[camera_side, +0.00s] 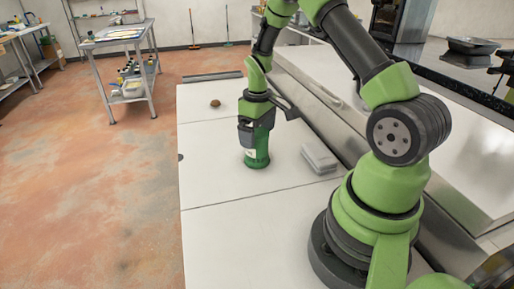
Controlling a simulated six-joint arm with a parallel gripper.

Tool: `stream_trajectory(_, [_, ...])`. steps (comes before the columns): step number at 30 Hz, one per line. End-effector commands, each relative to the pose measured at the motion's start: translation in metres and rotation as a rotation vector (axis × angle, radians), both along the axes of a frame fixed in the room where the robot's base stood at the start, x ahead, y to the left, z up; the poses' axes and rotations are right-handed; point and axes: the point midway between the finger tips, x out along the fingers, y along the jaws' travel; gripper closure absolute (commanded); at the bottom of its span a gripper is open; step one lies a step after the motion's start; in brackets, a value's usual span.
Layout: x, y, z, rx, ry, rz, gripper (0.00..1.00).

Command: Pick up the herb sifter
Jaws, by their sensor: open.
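A green cylindrical container with a pale label, which looks like the herb sifter (257,152), stands upright on the white worktop (225,215). My gripper (254,132) points down right at its top. The fingers are open and overlap the upper part of the container in this view. I cannot tell whether they touch it. The container's top is hidden behind the gripper.
A grey-white lidded box (319,158) lies to the right of the container. A small brown round thing (215,103) sits further back on the left. A raised steel-edged counter (330,98) borders the right. The front left worktop is clear.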

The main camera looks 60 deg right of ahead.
Motion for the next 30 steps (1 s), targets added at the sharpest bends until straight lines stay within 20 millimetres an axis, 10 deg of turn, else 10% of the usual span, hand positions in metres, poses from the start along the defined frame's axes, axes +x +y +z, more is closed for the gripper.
stream_trajectory(15, [0.001, 0.0, -0.04, 0.0, 0.0, -0.001, 0.07])
stream_trajectory(23, [0.001, 0.0, -0.04, 0.0, 0.0, -0.001, 0.63])
stream_trajectory(30, [0.001, 0.0, -0.039, 0.0, -0.001, -0.001, 0.64])
